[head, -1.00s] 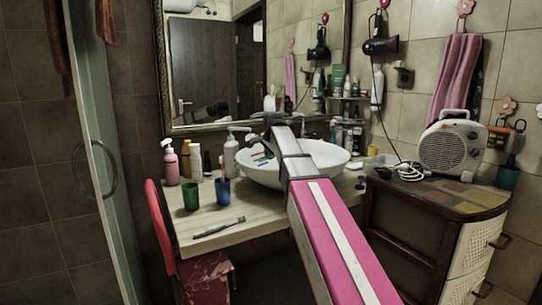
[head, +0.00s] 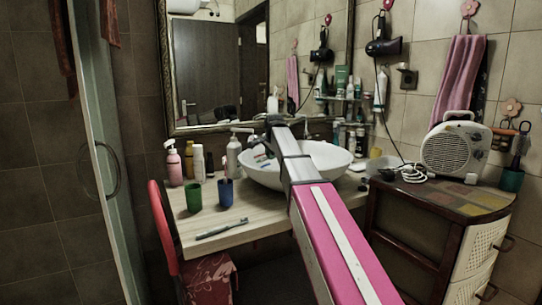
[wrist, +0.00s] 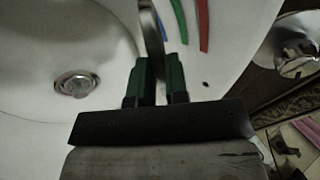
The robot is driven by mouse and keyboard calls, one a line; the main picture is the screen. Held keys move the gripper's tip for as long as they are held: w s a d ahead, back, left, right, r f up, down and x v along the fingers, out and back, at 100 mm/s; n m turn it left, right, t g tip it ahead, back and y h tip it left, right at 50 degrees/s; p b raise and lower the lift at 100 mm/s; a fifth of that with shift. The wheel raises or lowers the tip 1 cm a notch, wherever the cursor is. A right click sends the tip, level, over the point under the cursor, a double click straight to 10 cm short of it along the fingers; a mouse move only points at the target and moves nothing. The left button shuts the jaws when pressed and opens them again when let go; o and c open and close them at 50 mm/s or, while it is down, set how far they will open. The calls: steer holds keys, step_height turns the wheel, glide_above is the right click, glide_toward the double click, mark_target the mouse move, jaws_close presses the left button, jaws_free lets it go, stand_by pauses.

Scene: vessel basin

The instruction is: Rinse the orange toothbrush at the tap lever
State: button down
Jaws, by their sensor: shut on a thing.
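My gripper (wrist: 158,72) is over the white basin (wrist: 222,65), its dark green fingers shut on a slim, curved, greyish thing (wrist: 151,28). It does not look orange, and I cannot tell whether it is the orange toothbrush. Blue, green (wrist: 181,20) and red (wrist: 203,25) strips lie on the basin beside it. A chrome fitting (wrist: 297,47), probably the tap, is at the right of the wrist view, apart from my fingers. In the head view, my arm crosses the basin (head: 330,166) and partly hides the tap area. I cannot make out the lever.
The basin's drain (wrist: 76,84) is left of my fingers. A green cup (head: 194,197), a blue cup (head: 224,193) with a brush in it, and a toothbrush (head: 221,229) are on the wooden counter. Bottles (head: 174,164) stand behind. A fan heater (head: 456,150) is at right.

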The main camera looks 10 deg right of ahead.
steer(key=shift+d, duration=0.25)
steer(key=shift+d, duration=0.3)
steer(key=shift+a, duration=0.2)
stand_by(0.3)
steer(key=shift+a, duration=0.35)
steer(key=shift+d, duration=0.2)
steer(key=shift+d, duration=0.4)
steer(key=shift+s, duration=0.1)
steer(key=shift+s+d, duration=0.15)
steer(key=shift+s, duration=1.8)
steer(key=shift+s+d, duration=0.15)
steer(key=shift+s, duration=1.8)
